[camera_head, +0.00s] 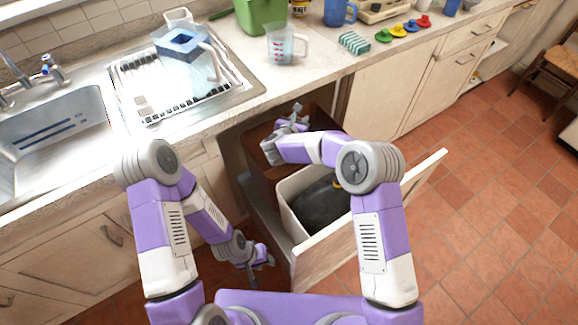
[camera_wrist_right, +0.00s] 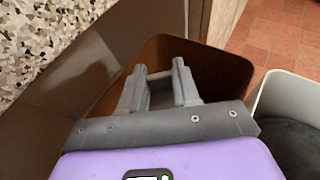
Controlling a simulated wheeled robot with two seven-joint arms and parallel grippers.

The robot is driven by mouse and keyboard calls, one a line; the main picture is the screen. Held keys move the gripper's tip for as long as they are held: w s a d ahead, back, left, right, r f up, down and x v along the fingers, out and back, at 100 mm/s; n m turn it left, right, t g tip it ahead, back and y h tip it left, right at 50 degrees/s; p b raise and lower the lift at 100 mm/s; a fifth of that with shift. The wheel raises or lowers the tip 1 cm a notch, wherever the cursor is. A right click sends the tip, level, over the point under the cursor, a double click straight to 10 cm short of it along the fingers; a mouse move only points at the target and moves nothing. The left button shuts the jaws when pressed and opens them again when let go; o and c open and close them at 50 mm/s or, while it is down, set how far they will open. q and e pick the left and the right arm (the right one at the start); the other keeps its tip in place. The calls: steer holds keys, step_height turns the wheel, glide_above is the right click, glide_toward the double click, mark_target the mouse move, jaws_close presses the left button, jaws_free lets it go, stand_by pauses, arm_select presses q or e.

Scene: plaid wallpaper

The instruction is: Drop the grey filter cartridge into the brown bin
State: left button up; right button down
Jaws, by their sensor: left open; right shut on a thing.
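My right gripper (camera_head: 287,122) is over the brown bin (camera_head: 257,143) in the pulled-out drawer under the counter. In the right wrist view the right gripper (camera_wrist_right: 160,78) is shut on a small grey piece, taken to be the filter cartridge (camera_wrist_right: 160,75), held between its fingertips over the opening of the brown bin (camera_wrist_right: 215,65). Most of the cartridge is hidden by the fingers, and it is hard to tell from the gripper in the head view. My left gripper (camera_head: 258,260) is open and empty, low beside the drawer.
A white bin (camera_head: 288,212) with a black bag (camera_head: 322,205) stands in front of the brown bin in the same drawer (camera_head: 325,252). The counter edge lies close behind the right gripper. A measuring jug (camera_head: 281,45) and a dish rack (camera_head: 165,95) stand on the counter.

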steer(key=shift+f+b, duration=0.85)
steer(key=shift+f, duration=1.5)
steer(key=c, duration=0.7)
jaws_free()
steer(key=shift+c, duration=0.2)
steer(key=p+v, duration=0.1)
steer(key=v, duration=0.6)
steer(key=shift+s+r+p, duration=0.2)
steer(key=shift+s+p, duration=0.05)
steer(key=shift+p, duration=0.15)
